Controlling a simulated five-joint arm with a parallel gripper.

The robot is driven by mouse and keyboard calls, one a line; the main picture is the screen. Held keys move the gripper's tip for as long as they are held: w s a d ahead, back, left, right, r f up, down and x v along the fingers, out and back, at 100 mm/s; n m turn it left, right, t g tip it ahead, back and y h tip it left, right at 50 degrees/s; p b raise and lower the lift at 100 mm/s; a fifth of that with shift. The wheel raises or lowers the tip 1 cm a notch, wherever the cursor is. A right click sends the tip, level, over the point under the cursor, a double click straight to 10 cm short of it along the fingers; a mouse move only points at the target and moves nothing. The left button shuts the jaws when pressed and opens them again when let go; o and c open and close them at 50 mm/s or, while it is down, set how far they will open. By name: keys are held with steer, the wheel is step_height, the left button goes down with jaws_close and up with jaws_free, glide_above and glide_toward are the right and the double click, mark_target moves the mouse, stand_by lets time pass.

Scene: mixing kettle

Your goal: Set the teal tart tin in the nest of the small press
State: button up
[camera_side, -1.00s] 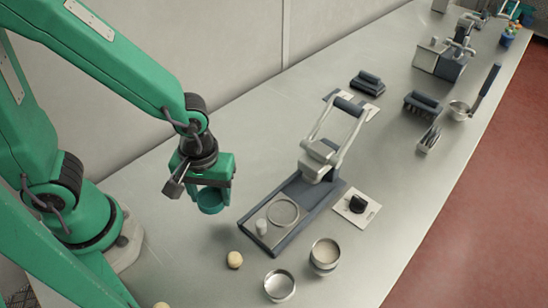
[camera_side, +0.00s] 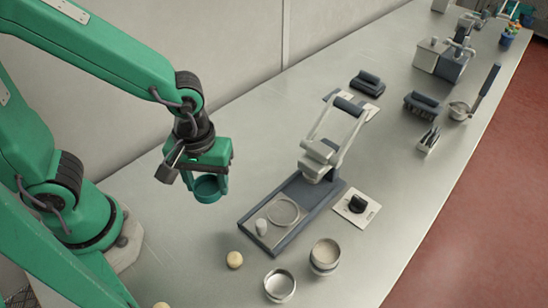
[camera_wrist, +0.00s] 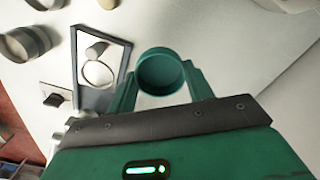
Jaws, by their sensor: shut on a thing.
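The teal tart tin (camera_side: 206,189) is a small round open cup. My gripper (camera_side: 208,186) is shut on it and holds it above the bench, left of the press. In the wrist view the tin (camera_wrist: 161,72) sits between the two green fingers (camera_wrist: 163,88), its opening facing the camera. The small press (camera_side: 290,210) has a dark base, a grey lever frame and a pale plate at its near end. The nest (camera_side: 284,212) is a ring on that plate and looks empty. It also shows in the wrist view (camera_wrist: 98,74), left of the tin.
A small white cylinder (camera_side: 261,227) stands beside the ring. A dough ball (camera_side: 235,260), an empty metal tin (camera_side: 280,286) and a filled round container (camera_side: 325,256) stand near the press. A black knob on a plate (camera_side: 357,205) lies right of it. Bench between tin and press is clear.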

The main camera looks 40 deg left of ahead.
steer(key=shift+w+d, duration=0.45)
glide_above(283, 213)
steer(key=shift+f, duration=0.3)
steer(key=shift+f, duration=0.25)
steer(key=shift+f, duration=2.7)
steer(key=shift+f, duration=0.75)
stand_by(0.5)
steer(key=o, duration=1.2)
steer(key=shift+c, duration=0.2)
